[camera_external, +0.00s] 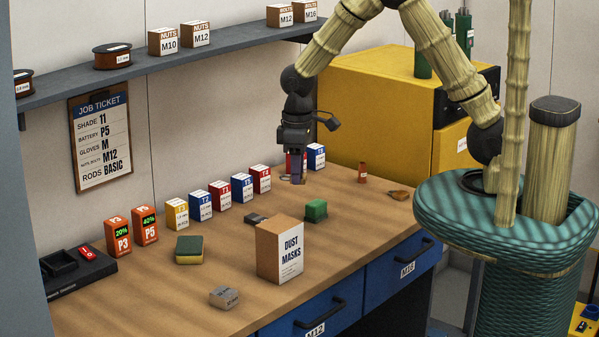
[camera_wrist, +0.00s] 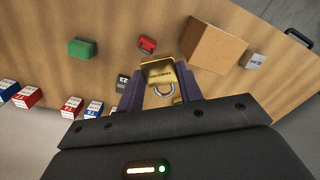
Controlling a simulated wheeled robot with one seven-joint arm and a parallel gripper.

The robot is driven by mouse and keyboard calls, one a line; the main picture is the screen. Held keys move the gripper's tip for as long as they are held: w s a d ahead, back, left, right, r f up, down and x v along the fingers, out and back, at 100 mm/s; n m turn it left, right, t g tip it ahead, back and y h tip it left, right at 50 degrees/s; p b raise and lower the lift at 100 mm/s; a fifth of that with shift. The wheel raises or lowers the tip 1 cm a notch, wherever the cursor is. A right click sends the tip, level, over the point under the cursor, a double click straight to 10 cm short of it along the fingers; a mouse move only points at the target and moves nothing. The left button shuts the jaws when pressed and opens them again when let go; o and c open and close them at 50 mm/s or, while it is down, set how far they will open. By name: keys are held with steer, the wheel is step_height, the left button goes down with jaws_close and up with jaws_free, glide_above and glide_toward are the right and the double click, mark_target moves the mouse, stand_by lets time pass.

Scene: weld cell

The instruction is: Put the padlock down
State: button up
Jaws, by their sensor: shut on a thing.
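The padlock (camera_wrist: 160,72) is brass-coloured with a pale metal shackle. In the wrist view it sits between the two fingers of my gripper (camera_wrist: 159,92), shackle toward the palm. My gripper is shut on it. In the external view my gripper (camera_external: 297,178) points down over the far part of the wooden workbench (camera_external: 215,285), in front of the row of small boxes. The padlock cannot be made out clearly there, and I cannot tell how high it is above the bench.
A dust masks box (camera_external: 280,250) stands near the front edge. A green block (camera_external: 316,210), a sponge (camera_external: 189,249) and a grey block (camera_external: 224,297) lie on the bench. Labelled boxes (camera_external: 220,195) line the back. Bare wood lies between the sponge and the dust masks box.

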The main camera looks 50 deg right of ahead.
steer(key=s+a+r+n, duration=0.2)
steer(key=s+a+r, duration=0.1)
steer(key=a, duration=0.6)
steer(key=shift+s+r, duration=0.4)
steer(key=shift+r, duration=0.2)
steer(key=shift+f, duration=0.1)
steer(key=p, duration=0.1)
glide_above(284, 223)
steer(key=shift+f, duration=3.05)
steer(key=shift+f, duration=0.1)
steer(key=shift+f+p, duration=0.65)
steer(key=shift+f, duration=1.15)
steer(key=shift+f, duration=0.1)
steer(key=o, duration=1)
steer(key=shift+o, duration=0.2)
